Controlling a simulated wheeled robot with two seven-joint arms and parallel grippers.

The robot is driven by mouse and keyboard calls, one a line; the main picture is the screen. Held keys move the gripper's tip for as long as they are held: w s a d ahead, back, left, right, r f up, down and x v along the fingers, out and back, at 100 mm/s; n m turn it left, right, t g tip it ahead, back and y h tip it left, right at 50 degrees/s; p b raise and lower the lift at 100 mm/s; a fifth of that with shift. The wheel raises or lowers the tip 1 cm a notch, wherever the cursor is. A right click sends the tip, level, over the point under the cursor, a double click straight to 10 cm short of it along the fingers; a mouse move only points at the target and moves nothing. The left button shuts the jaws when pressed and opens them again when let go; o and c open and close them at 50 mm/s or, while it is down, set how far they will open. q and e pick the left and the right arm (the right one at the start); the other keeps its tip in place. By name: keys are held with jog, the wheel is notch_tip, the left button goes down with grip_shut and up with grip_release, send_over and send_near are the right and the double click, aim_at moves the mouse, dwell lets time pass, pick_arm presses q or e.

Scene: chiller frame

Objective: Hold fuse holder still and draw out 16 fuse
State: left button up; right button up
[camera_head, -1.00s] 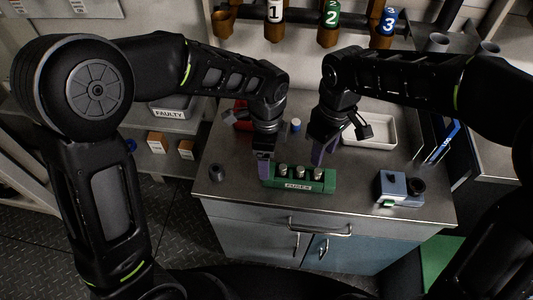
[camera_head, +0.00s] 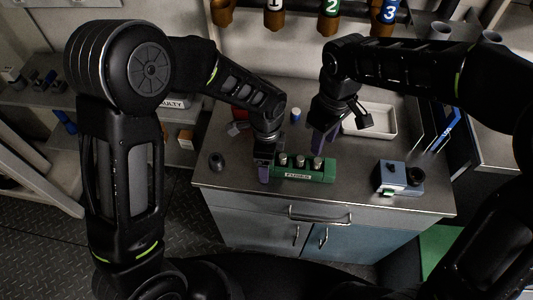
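The green fuse holder (camera_head: 326,172) lies on the metal worktop, its label facing me. Three metal-capped fuses stand upright in it: a left one (camera_head: 283,159), a middle one (camera_head: 300,161) and a right one (camera_head: 317,163). I cannot read their ratings. My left gripper (camera_head: 264,173) points down at the holder's left end, its purple fingers overlapping that end in view. Whether they grip it I cannot tell. My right gripper (camera_head: 318,146) points down just behind and above the holder's right half, apart from the fuses. Its finger gap is not clear.
A blue-grey device (camera_head: 391,175) with a dark round part stands right of the holder. A white tray (camera_head: 383,122) lies behind, right of my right gripper. A dark knob-like piece (camera_head: 216,161) stands at left. A small blue-capped item (camera_head: 296,115) stands behind. The worktop's front strip is clear.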

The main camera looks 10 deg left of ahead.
pick_arm(q)
jog(key=c, duration=1.5)
jog(key=shift+c, duration=0.4)
pick_arm(e)
jog(key=shift+o, duration=1)
